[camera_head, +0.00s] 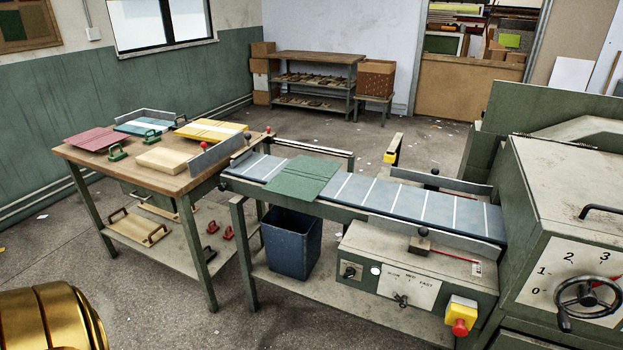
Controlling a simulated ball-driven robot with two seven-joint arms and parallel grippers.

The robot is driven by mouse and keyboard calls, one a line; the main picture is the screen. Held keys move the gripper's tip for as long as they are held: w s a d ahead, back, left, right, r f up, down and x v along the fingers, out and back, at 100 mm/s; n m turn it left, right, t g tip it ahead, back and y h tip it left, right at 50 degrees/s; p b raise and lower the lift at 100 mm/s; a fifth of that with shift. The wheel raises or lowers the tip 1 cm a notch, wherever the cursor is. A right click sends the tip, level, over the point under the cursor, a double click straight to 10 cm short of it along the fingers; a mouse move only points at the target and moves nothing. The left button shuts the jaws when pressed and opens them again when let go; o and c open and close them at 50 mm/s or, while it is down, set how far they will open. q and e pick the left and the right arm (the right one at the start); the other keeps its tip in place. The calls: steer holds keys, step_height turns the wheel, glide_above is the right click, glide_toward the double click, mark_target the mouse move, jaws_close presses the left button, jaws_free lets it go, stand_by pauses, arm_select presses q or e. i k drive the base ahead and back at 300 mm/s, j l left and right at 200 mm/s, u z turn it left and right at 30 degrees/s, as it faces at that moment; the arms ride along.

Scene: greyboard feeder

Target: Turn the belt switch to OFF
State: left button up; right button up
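The conveyor belt (395,198) is blue-grey with white cross stripes, and green boards (302,178) lie on its left half. Below it is a control box (418,268). On the box's front, at the left, a small dark rotary knob (350,271) sits on its own plate and appears to be the belt switch; its labels are too small to read. A round white lamp or button (376,270) is beside it. A dark speed selector (401,300) sits under a SLOW-MED-FAST scale. Neither of my grippers is in view.
A yellow box with a red push button (460,327) is at the box's right end. A handwheel (588,303) is on the green machine at right. A blue bin (291,244) stands under the belt. A wooden worktable (148,184) with boards is at left.

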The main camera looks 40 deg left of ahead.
mark_target(350, 273)
steer(key=u, duration=0.95)
